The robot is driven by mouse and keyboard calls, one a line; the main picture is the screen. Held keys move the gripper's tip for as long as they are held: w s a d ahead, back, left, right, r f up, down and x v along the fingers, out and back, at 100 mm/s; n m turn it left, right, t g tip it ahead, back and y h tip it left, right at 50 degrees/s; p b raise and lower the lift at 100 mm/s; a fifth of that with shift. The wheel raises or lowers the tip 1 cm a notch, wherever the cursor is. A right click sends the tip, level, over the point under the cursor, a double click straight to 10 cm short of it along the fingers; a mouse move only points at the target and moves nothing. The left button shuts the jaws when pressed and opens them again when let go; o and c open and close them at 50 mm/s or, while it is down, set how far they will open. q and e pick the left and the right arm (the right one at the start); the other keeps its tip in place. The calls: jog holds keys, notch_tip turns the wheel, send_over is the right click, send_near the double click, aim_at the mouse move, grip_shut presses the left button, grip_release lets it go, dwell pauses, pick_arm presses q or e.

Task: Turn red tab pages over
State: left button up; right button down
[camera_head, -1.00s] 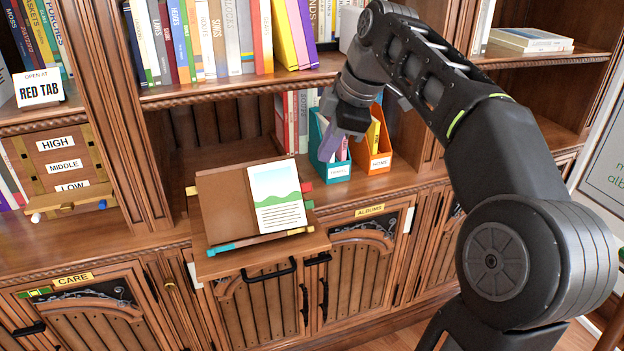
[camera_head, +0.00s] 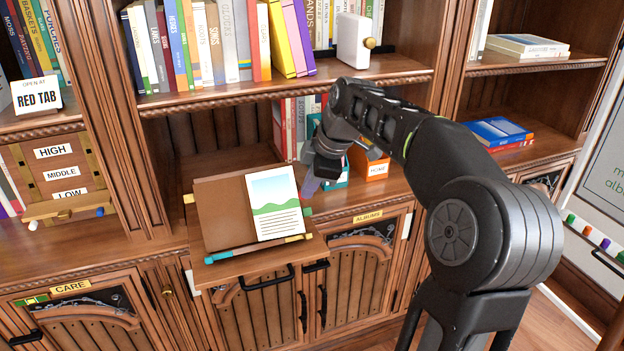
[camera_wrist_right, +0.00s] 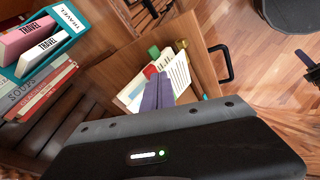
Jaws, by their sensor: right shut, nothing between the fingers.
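A green tab (camera_head: 307,212) sticks out at the right edge. The red tab (camera_wrist_right: 150,71) shows in the wrist view beside the fingers; in the head view my gripper hides it. My right gripper (camera_head: 311,186) has purple fingers, shut and empty, close to the book's right edge; whether they touch it I cannot tell. My left gripper is out of view.
A sign (camera_head: 37,96) reads "OPEN AT RED TAB". A teal file box (camera_head: 338,183) and an orange one (camera_head: 377,170) stand just right of the book. A shelf of upright books (camera_head: 220,45) runs above. Black handles (camera_head: 268,281) are below the pulled-out shelf.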

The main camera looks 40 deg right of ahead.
jog(key=shift+w+d+f, duration=0.2)
jog(key=w+d+f, duration=0.2)
jog(key=d, duration=0.1)
jog(key=shift+w+d+f, duration=0.1)
jog(key=shift+w+f, duration=0.1)
jog(key=shift+w, duration=0.05)
dwell(0.5)
jog(key=shift+s+a+r, duration=0.35)
jog(key=shift+a, duration=0.25)
